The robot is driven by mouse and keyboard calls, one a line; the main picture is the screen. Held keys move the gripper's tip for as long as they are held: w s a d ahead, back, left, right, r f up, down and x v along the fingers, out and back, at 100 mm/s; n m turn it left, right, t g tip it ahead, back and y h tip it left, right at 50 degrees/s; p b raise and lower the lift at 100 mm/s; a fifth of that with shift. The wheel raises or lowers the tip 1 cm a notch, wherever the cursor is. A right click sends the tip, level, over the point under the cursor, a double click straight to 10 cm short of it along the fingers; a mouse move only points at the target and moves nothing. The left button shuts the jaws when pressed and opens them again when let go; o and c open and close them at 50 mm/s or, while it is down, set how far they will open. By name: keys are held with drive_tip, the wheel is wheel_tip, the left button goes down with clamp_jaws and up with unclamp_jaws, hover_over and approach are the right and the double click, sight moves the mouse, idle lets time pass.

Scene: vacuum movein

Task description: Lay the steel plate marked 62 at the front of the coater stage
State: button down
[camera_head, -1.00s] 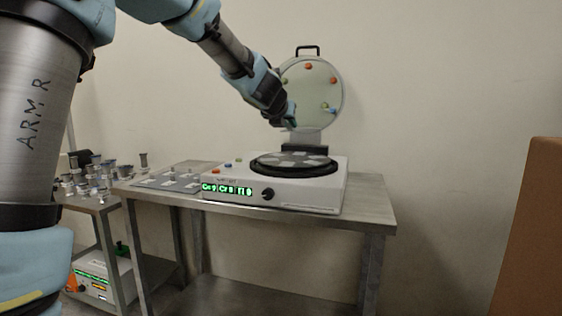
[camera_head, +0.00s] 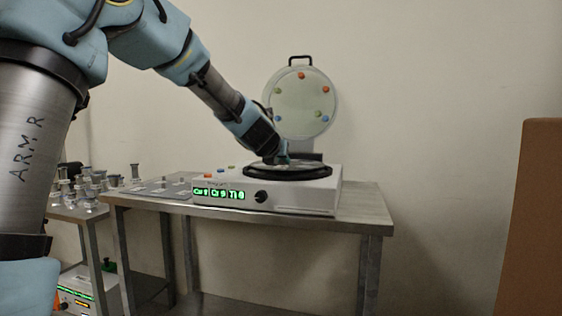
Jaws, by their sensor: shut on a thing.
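The coater (camera_head: 285,198) is a white box on the steel table, with a green lit display and a black knob on its front. Its round stage with a black rim (camera_head: 312,174) lies on top. The round lid (camera_head: 303,104) stands open behind it. My gripper (camera_head: 286,160) is low over the stage, near its middle or back left. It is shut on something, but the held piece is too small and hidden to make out. No number 62 can be read, and the plates on the stage are largely hidden at this low angle.
The steel table (camera_head: 365,206) has bare room right of the coater. A flat grey tray (camera_head: 160,188) with small pieces lies to its left. A lower side table (camera_head: 85,212) holds several small metal parts. A brown panel (camera_head: 532,220) stands at the far right.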

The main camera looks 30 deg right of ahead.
drive_tip(key=c, duration=0.8)
unclamp_jaws()
drive_tip(key=b+v, duration=0.2)
drive_tip(key=v, duration=1)
drive_tip(key=a+f+m+g+y, duration=0.3)
drive_tip(key=a+f+m+y, duration=0.2)
drive_tip(key=a+f+m, duration=1.1)
drive_tip(key=s+a+f+m+g+y, duration=0.1)
drive_tip(key=s+a+f+m, duration=0.2)
drive_tip(key=a, duration=0.4)
drive_tip(key=s+a+f+m+g+y, duration=0.1)
drive_tip(key=s+a+f+m+g, duration=0.1)
drive_tip(key=s+a+f+m, duration=0.2)
drive_tip(key=s+a+f+m+g+y, duration=0.2)
drive_tip(key=s+a+f+m, duration=0.2)
drive_tip(key=a+f, duration=0.4)
drive_tip(key=shift+s+a+f+m, duration=0.1)
drive_tip(key=shift+s+a+m, duration=0.05)
drive_tip(key=shift+a+m, duration=0.35)
drive_tip(key=shift+s+a+f+m, duration=0.1)
drive_tip(key=shift+a+m, duration=0.2)
drive_tip(key=shift+a, duration=0.35)
